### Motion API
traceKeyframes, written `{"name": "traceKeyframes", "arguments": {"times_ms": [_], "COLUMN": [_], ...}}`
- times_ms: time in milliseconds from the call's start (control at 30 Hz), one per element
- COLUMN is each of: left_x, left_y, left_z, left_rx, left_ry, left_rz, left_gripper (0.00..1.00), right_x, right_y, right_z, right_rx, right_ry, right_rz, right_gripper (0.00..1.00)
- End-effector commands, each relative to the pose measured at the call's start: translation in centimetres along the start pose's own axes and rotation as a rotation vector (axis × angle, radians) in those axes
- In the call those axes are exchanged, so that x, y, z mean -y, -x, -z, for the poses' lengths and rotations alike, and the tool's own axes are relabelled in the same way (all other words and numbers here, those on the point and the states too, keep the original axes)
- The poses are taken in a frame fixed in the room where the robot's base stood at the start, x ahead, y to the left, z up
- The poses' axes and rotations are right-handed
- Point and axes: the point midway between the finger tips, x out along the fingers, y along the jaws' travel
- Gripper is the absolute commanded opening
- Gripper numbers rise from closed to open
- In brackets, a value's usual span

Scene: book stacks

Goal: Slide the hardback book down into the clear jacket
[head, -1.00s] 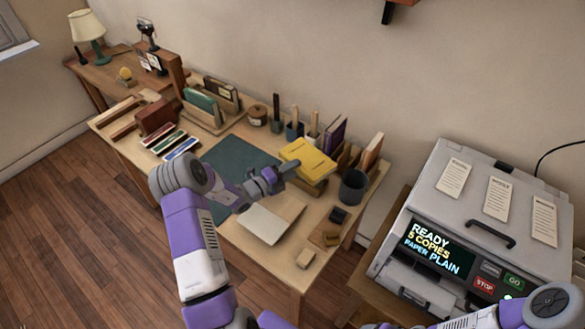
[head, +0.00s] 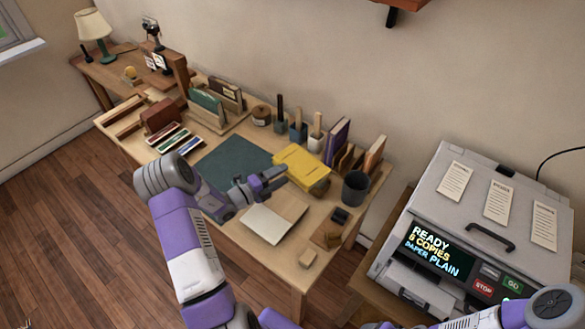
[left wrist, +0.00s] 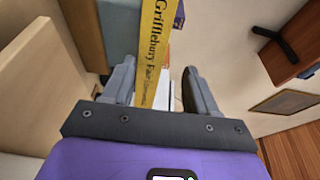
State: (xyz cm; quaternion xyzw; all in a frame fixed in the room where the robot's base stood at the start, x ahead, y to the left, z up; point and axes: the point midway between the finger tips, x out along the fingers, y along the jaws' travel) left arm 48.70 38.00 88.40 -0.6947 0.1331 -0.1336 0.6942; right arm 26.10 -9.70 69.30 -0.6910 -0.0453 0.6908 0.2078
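The yellow hardback book (head: 303,163) is above the back right part of the desk, its cover showing in the head view. In the left wrist view its spine (left wrist: 153,50), lettered "Grifflebury Fair", runs between the fingers of my left gripper (left wrist: 158,85). My left gripper (head: 276,176) appears shut on the book at its left side in the head view; the far finger's contact is unclear. I cannot clearly make out the clear jacket; a pale flat sheet or cover (head: 268,222) lies on the desk just below the gripper. My right gripper is out of view.
A green mat (head: 232,160) covers the desk's middle. A dark cup (head: 356,188), upright books (head: 338,140) and brush pots (head: 298,130) stand along the back right. Small blocks (head: 307,258) lie near the front right edge. A printer (head: 470,225) stands to the right.

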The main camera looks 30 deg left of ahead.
Motion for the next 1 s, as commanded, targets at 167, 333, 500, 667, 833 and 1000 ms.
{"name": "traceKeyframes", "arguments": {"times_ms": [167, 333, 500, 667, 833, 1000], "left_x": [0.1, 0.1, 0.1, 0.0, 0.7, 3.4], "left_y": [3.6, 5.3, 5.8, 5.8, 5.8, 5.8], "left_z": [0.0, 0.0, 0.1, 0.1, 0.1, 0.0], "left_rx": [0.002, 0.0, -0.002, -0.002, -0.001, -0.001], "left_ry": [0.001, -0.001, -0.001, 0.0, 0.0, 0.0], "left_rz": [0.001, 0.002, 0.002, 0.002, 0.002, 0.002], "left_gripper": [0.57, 0.57, 0.57, 0.57, 0.57, 0.57], "right_x": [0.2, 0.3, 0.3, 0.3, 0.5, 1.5], "right_y": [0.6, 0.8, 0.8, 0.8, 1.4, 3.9], "right_z": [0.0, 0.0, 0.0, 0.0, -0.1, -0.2], "right_rx": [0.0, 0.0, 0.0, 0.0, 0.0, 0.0], "right_ry": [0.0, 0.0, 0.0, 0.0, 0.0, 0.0], "right_rz": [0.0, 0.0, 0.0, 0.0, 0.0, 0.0], "right_gripper": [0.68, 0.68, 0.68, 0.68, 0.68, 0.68]}}
